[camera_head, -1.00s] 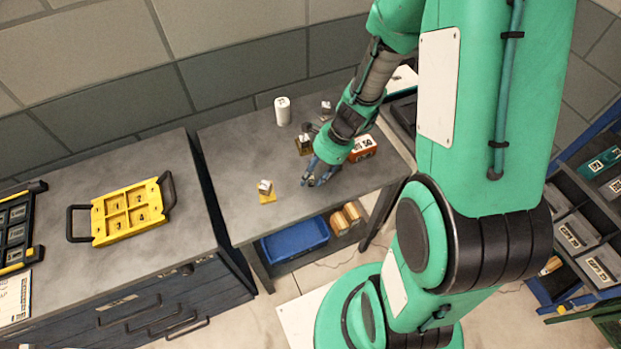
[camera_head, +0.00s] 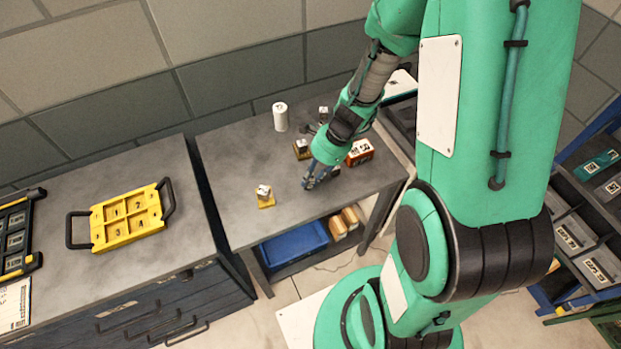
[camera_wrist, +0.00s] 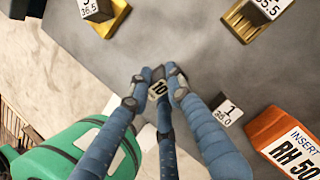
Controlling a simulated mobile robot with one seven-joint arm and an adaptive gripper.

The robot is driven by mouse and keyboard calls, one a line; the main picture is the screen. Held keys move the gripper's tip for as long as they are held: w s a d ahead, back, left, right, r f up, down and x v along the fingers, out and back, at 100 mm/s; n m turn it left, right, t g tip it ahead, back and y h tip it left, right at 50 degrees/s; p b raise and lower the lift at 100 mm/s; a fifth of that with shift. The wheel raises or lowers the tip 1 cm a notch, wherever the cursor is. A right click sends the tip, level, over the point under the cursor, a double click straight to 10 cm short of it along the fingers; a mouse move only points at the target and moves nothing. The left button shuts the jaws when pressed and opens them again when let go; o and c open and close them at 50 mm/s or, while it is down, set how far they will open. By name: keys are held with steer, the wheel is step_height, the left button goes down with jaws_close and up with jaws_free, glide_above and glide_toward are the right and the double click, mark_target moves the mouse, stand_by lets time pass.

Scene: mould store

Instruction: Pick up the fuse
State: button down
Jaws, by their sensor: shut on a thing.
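My gripper (camera_wrist: 153,90) has blue jointed fingers with grey tips. In the wrist view they are closed around a small dark piece with a pale label reading 10, which I take to be the fuse (camera_wrist: 157,89). The fingers hide most of it. In the head view my gripper (camera_head: 311,182) is low over the front right part of the grey table (camera_head: 235,175), and the fuse cannot be made out there. I cannot tell whether the fuse still touches the table.
An orange box marked INSERT RH 50 (camera_wrist: 292,143) and a small grey block marked 36.0 (camera_wrist: 228,113) are close to the right. Labelled blocks on brass-coloured bases (camera_head: 265,198) (camera_head: 301,150) and a white cylinder (camera_head: 280,117) stand nearby. A yellow tray (camera_head: 130,236) is on the left bench.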

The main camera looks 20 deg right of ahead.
steer(key=shift+s+r+p, duration=0.2)
steer(key=shift+r, duration=0.35)
steer(key=shift+s+r+p, duration=0.15)
steer(key=shift+r, duration=0.4)
steer(key=s+r+p, duration=0.1)
steer(key=s, duration=1.4)
steer(key=shift+s+a+p, duration=0.15)
steer(key=shift+a+p, duration=0.2)
steer(key=shift+a, duration=0.1)
steer(key=shift+r, duration=0.1)
